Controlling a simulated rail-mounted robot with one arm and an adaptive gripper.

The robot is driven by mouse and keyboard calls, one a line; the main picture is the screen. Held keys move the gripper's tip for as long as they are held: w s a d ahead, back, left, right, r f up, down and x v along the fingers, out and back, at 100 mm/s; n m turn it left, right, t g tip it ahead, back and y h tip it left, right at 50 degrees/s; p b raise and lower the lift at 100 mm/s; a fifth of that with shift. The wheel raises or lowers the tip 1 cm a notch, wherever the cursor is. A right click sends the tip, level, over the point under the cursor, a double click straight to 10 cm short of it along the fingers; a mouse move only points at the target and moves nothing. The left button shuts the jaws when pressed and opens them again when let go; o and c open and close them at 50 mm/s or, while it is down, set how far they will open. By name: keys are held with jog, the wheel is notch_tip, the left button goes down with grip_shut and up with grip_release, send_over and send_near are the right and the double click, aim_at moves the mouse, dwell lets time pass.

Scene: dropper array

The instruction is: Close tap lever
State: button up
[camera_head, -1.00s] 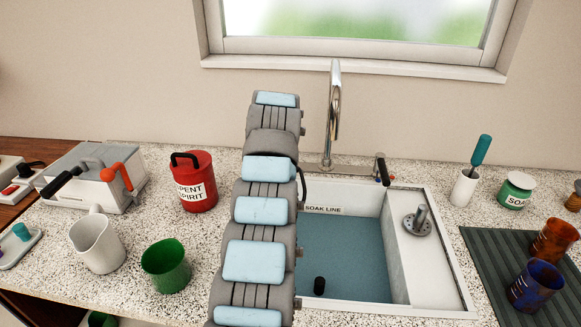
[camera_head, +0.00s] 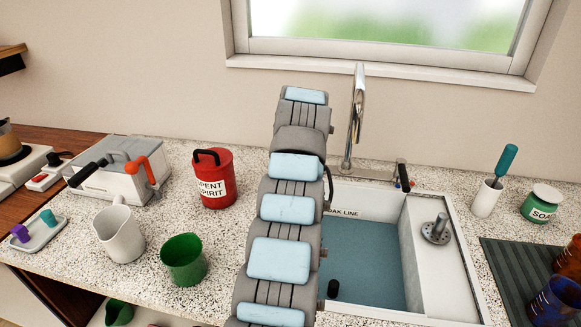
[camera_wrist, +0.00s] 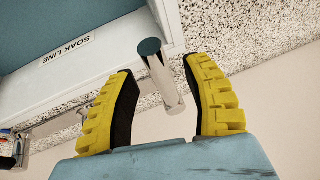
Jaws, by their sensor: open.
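The tap lever (camera_head: 403,176) stands at the back rim of the sink, right of the tap spout (camera_head: 357,105), in the head view. It has a dark handle with small red and blue marks. In the wrist view the lever (camera_wrist: 12,155) is cut off at the left edge, well to the side of my fingers. My gripper (camera_wrist: 160,67) is open, with yellow ridged fingers. The metal spout's end (camera_wrist: 163,78) shows between and beyond the fingertips; I cannot tell whether they touch. My arm hides the gripper in the head view. No water stream shows.
The sink (camera_head: 365,260) holds bluish liquid, with a "SOAK LINE" label on its wall. A red spent spirit can (camera_head: 213,190), green beaker (camera_head: 184,260) and white jug (camera_head: 120,235) stand left. A brush holder (camera_head: 486,199) and soap jar (camera_head: 541,204) stand right.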

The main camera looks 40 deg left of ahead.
jog(key=v, duration=1)
jog(key=shift+r, duration=0.2)
jog(key=shift+s, duration=0.1)
